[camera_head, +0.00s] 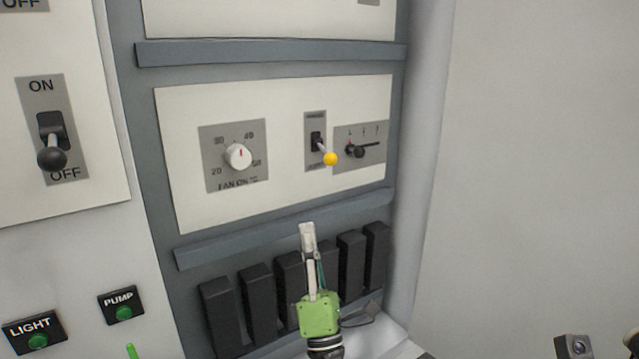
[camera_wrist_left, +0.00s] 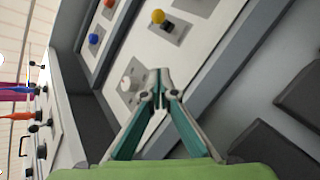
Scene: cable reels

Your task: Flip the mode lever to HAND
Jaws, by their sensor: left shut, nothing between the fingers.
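The likely mode lever is a small toggle with a yellow ball tip (camera_head: 330,158) on the white middle panel. Its ball points down and to the right, and its plate labels are too small to read. In the left wrist view the yellow ball (camera_wrist_left: 158,16) is near the top, beyond my fingertips. My left gripper (camera_head: 307,228) is shut and empty, below the lever and apart from it in the picture. Its closed fingertips also show in the left wrist view (camera_wrist_left: 158,74). My right gripper's fingers are not visible.
A white fan dial (camera_head: 239,156) is left of the lever, and a small black selector (camera_head: 355,150) sits close at its right. Several black blocks (camera_head: 260,294) line up below the panel. A black-ball ON/OFF lever (camera_head: 52,158) is far left, above a PUMP button (camera_head: 123,312).

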